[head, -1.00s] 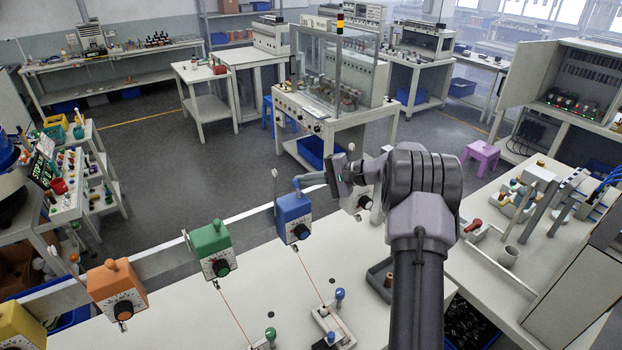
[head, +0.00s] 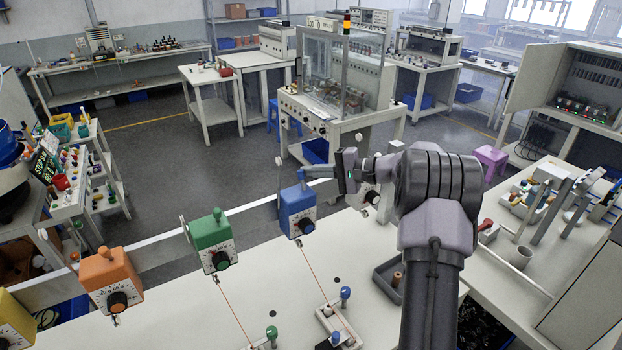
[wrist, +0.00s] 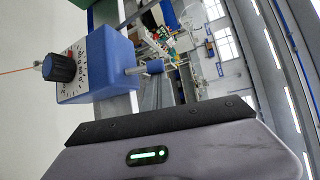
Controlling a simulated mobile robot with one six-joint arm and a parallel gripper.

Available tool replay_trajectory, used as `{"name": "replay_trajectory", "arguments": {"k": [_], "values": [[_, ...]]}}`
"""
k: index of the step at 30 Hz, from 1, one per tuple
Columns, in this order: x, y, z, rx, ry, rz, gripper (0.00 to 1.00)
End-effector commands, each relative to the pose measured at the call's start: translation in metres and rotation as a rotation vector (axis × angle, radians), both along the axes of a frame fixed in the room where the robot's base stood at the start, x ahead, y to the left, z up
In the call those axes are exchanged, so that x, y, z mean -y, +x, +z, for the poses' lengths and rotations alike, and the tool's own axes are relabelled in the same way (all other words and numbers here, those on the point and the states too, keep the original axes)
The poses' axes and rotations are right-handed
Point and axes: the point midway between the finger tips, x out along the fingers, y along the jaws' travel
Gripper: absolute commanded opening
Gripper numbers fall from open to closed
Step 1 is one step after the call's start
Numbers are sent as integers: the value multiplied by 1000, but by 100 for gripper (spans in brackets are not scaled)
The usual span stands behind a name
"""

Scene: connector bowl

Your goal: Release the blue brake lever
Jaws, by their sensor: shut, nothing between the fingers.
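The blue tension box (head: 297,212) stands in the row of coloured boxes, with a black dial on its front. Its blue brake lever (wrist: 155,66) shows in the wrist view as a blue knob on a thin metal rod at the box's side. In the head view my gripper (head: 312,173) is at the top of the blue box, close beside the lever. The fingers are shut with nothing between them. Whether they touch the lever I cannot tell. The wrist view shows the gripper's dark front edge below the lever; the fingertips do not show there.
Green (head: 211,244) and orange (head: 111,282) boxes stand to the left, each with a knob on top. Another dial box (head: 367,194) is partly hidden behind my gripper. A thin orange wire runs from the blue box to a fixture (head: 338,322) on the white bench.

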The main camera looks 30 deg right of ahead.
Motion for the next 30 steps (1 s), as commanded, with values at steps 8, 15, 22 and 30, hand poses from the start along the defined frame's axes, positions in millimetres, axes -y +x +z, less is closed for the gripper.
{"name": "replay_trajectory", "arguments": {"k": [8,15,22,30], "values": [[0,-7,-14,151,5,-1,0],[0,-16,-16,368,13,0,0],[1,-23,-3,519,19,0,0],[1,-23,-1,516,18,0,0]]}}
